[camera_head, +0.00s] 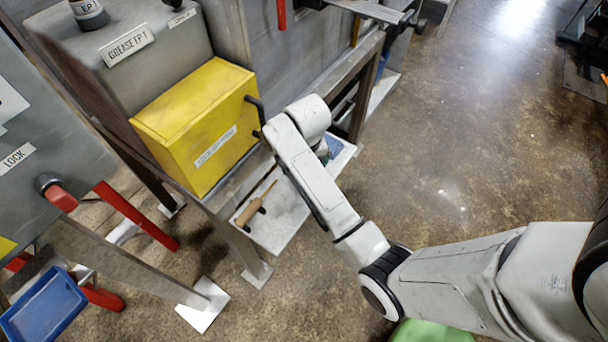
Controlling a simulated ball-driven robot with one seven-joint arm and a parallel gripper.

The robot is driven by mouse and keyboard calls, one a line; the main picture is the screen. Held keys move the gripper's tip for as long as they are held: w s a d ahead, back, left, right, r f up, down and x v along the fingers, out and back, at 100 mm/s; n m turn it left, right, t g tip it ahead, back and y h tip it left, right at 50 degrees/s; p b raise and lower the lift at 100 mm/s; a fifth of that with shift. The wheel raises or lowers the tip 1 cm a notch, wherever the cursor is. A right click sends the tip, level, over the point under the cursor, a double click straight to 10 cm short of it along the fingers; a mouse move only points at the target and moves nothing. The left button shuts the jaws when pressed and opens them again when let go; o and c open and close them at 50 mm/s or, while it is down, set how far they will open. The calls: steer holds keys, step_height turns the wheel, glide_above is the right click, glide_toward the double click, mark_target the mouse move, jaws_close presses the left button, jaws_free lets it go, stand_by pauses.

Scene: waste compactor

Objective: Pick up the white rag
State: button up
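I cannot make out a white rag for certain. A pale lower shelf (283,228) under the bench carries a wooden-handled tool (250,208) and, partly behind my arm, a blue item (335,147). Flat white pieces at the feet of the bench legs, such as the one on the floor (198,318), look like foot plates. My white arm reaches from the lower right to beside the yellow box (190,118). My gripper's fingers do not show; the arm's far end hides what is behind it.
The yellow box has a black side handle (254,104). A grey cabinet with a "LOCK" label (15,157) and red handle (61,197) is at left. A blue tray (45,306) is at lower left, a green object (430,333) at the bottom.

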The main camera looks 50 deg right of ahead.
steer(key=f, duration=0.5)
steer(key=shift+w+d, duration=0.2)
steer(key=shift+d, duration=0.1)
steer(key=shift+c, duration=0.2)
steer(key=c, duration=1.2)
steer(key=shift+r, duration=0.1)
steer(key=shift+r, duration=0.1)
